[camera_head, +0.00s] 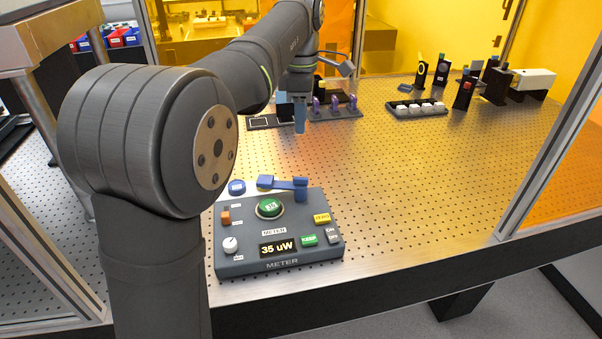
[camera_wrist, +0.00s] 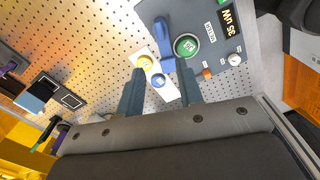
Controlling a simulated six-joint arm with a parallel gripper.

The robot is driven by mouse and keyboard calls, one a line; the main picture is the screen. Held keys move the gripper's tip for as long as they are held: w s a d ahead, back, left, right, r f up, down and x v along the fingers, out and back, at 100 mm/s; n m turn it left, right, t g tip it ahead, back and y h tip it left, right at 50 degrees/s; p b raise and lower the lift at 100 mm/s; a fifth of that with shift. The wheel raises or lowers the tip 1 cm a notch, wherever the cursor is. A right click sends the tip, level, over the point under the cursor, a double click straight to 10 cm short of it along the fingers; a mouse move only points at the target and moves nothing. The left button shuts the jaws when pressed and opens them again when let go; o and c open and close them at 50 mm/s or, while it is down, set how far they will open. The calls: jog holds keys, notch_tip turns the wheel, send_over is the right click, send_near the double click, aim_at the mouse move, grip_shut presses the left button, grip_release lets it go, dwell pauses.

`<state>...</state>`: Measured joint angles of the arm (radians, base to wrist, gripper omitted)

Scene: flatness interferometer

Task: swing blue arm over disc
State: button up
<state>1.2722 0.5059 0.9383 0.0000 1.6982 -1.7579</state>
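The blue arm (camera_head: 285,184) lies along the back edge of the grey meter box (camera_head: 230,262), beside the green disc (camera_head: 269,208) and not over it. In the wrist view the blue arm (camera_wrist: 164,38) runs alongside the green disc (camera_wrist: 186,45), with a gap between them. My gripper (camera_head: 300,130) hangs behind the meter box in the head view, its fingers overlapping there. In the wrist view my gripper (camera_wrist: 160,67) shows its two blue fingers wide apart. The near end of the blue arm appears between the fingertips in that picture; I cannot tell the depth gap.
The meter display (camera_head: 277,249) reads 35 uW. A white knob (camera_head: 230,245) and an orange switch (camera_head: 225,217) stand on the box. Purple holders (camera_head: 334,104) stand farther back. The table right of the box is clear.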

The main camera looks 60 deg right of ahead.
aim_at(301, 178)
notch_tip(301, 178, down, 16)
jog(key=shift+r, duration=0.1)
dwell(0.4)
grip_shut()
